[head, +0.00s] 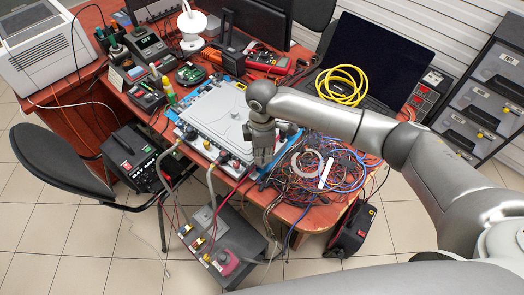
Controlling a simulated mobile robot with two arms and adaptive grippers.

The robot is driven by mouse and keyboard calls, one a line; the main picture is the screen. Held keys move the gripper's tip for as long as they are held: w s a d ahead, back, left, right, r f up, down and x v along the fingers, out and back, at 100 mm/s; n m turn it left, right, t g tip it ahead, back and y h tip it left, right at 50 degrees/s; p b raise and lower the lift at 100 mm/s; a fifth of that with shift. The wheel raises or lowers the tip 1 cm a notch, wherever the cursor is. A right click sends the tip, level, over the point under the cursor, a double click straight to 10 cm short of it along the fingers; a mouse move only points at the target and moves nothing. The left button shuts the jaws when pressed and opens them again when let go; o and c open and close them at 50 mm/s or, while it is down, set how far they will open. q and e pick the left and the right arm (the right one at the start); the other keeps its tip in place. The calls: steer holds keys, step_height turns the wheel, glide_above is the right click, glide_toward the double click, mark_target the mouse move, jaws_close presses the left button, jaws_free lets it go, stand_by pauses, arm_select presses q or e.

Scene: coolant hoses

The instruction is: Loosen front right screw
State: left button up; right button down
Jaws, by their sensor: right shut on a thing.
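A flat grey unit (212,112) with a light lid sits on a blue mat (293,132) on the red-brown table. Its front edge carries several connectors with hoses or cables. My right arm reaches in from the right, and its gripper (263,157) points down at the unit's front right corner. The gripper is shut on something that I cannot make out. The front right screw is hidden or too small to see. My left gripper is not in view.
A tangle of coloured wires (315,170) lies right of the gripper. Behind it are a laptop (383,58) and a yellow cable coil (343,84). Bench tools crowd the left. A grey box (222,245) stands below the table's front edge, and a black chair (60,160) at left.

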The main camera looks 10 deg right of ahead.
steer(key=shift+r+n+p, duration=0.2)
steer(key=shift+n+p, duration=0.5)
steer(key=shift+n, duration=0.3)
steer(key=shift+n+p, duration=0.45)
steer(key=shift+n, duration=0.45)
steer(key=n+p, duration=0.1)
steer(key=n, duration=0.3)
steer(key=shift+f+n, duration=0.1)
steer(key=shift+n, duration=0.2)
steer(key=n, duration=0.4)
steer(key=shift+n+p, duration=0.3)
steer(key=shift+p, duration=0.05)
steer(key=shift+n, duration=2.1)
steer(key=shift+w, duration=0.1)
steer(key=c, duration=1.7)
jaws_free()
steer(key=shift+o, duration=0.2)
